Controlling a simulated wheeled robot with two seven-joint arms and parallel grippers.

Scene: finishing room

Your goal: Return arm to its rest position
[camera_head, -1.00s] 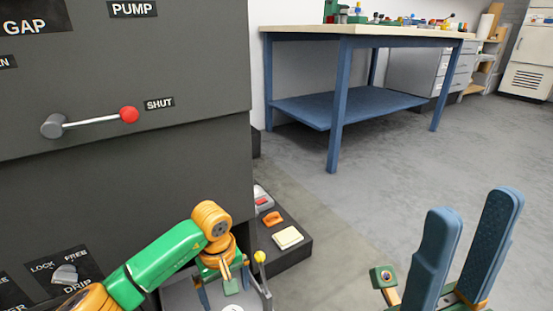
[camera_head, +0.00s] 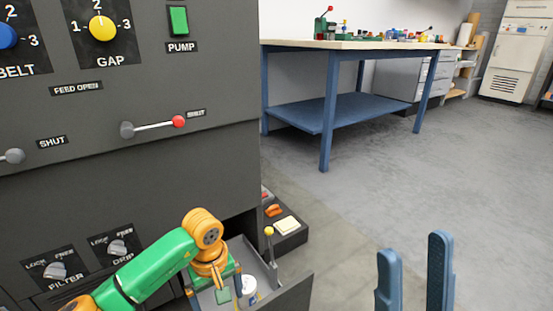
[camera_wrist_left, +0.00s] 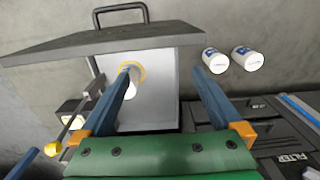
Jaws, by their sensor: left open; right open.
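My left gripper (camera_head: 214,289) is at the end of the green and orange arm in the head view, low over an open grey drawer (camera_head: 292,293) of the dark machine. In the left wrist view the two blue fingers of this gripper (camera_wrist_left: 169,95) are apart with nothing held. A white item with an orange ring (camera_wrist_left: 134,80) shows beside the left fingertip; contact cannot be told. My right gripper (camera_head: 415,275) shows as two blue fingers, apart and empty, at the bottom right of the head view. Its base is out of frame.
The machine front (camera_head: 160,85) fills the left, with knobs and levers. A lever with a yellow ball (camera_head: 269,231) stands by the drawer. Two white canisters (camera_wrist_left: 231,60) show right of the tray. A blue workbench (camera_head: 330,112) is behind; the floor at right is clear.

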